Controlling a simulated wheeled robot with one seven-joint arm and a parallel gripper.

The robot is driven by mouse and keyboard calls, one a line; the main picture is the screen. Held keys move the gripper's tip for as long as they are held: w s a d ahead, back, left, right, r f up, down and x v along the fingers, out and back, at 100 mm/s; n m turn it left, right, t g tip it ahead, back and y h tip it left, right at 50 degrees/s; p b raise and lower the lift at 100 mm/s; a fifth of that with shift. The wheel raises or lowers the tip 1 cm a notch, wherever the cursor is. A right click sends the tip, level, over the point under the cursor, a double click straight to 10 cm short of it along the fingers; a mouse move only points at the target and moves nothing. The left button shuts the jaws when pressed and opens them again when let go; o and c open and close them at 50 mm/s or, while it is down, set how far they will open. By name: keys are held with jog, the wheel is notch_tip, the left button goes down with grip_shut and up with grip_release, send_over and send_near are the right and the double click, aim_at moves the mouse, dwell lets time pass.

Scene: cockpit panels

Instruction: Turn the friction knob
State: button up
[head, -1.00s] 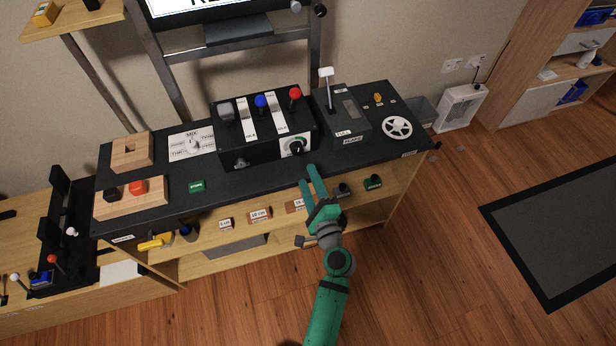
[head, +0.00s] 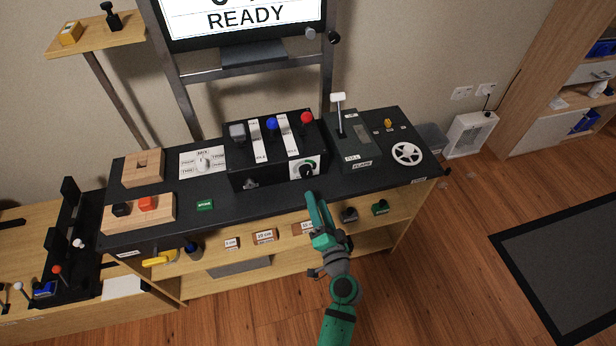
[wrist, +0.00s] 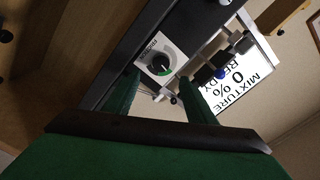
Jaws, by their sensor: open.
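I see no contact.
The lever box (head: 270,183) carries grey, blue and red-topped levers above the knob. A flap lever unit (head: 357,152) with a white handle stands to its right. The black console top (head: 240,205) is clear in front of the box. A screen (head: 240,18) stands behind.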

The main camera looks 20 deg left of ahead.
aim_at(307, 176)
jog(key=w+a+n, duration=0.1)
jog(key=w+a, duration=0.1)
jog(key=w, duration=0.1)
jog(key=w+a+n, duration=0.1)
jog(key=w+a, duration=0.1)
jog(key=w, duration=0.1)
jog(key=w+a+n, duration=0.1)
jog(key=w+a, duration=0.1)
jog(key=w, duration=0.1)
jog(key=shift+a+n, duration=0.1)
jog(key=shift+n, duration=0.2)
jog(key=shift+s, duration=0.1)
jog(key=shift+c, duration=0.6)
jog(key=c, duration=0.9)
